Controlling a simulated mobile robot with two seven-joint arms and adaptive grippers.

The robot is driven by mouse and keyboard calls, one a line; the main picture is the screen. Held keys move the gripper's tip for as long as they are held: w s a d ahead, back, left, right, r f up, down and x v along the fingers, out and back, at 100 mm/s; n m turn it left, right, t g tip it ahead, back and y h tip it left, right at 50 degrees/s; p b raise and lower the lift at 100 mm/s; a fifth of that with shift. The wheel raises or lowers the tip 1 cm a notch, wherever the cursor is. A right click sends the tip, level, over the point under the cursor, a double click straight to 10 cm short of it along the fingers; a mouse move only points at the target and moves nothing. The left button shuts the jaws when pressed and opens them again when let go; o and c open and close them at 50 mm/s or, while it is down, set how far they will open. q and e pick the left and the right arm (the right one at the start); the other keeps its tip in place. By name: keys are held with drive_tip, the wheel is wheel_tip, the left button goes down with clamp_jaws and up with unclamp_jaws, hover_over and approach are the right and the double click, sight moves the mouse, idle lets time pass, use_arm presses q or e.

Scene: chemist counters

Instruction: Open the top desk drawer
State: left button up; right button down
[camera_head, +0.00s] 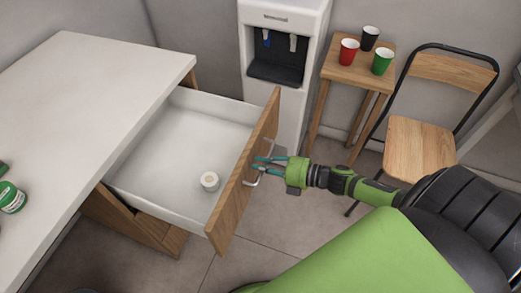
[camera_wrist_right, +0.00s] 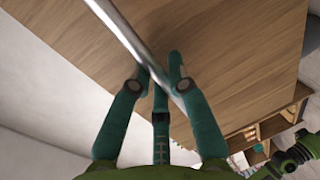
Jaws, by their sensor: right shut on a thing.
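The top desk drawer (camera_head: 186,133) stands pulled far out of the white-topped desk, with its pale inside showing. Its wooden front (camera_head: 240,185) faces right and carries a metal bar handle (camera_head: 253,177). In the right wrist view the handle (camera_wrist_right: 120,28) runs between the fingers (camera_wrist_right: 160,82), close to the wood. My left gripper is not in view.
The white desk top (camera_head: 95,85) fills the left, with a green-labelled jar (camera_head: 11,197) at its edge. A water dispenser (camera_head: 281,60), a small wooden table (camera_head: 358,75) with red, black and green cups, and a chair (camera_head: 420,145) stand behind. Some floor is clear below the drawer.

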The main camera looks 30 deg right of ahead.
drive_tip(key=c, duration=1.2)
unclamp_jaws()
drive_tip(key=shift+o, duration=0.2)
drive_tip(key=v, duration=1.2)
drive_tip(key=shift+f, duration=0.15)
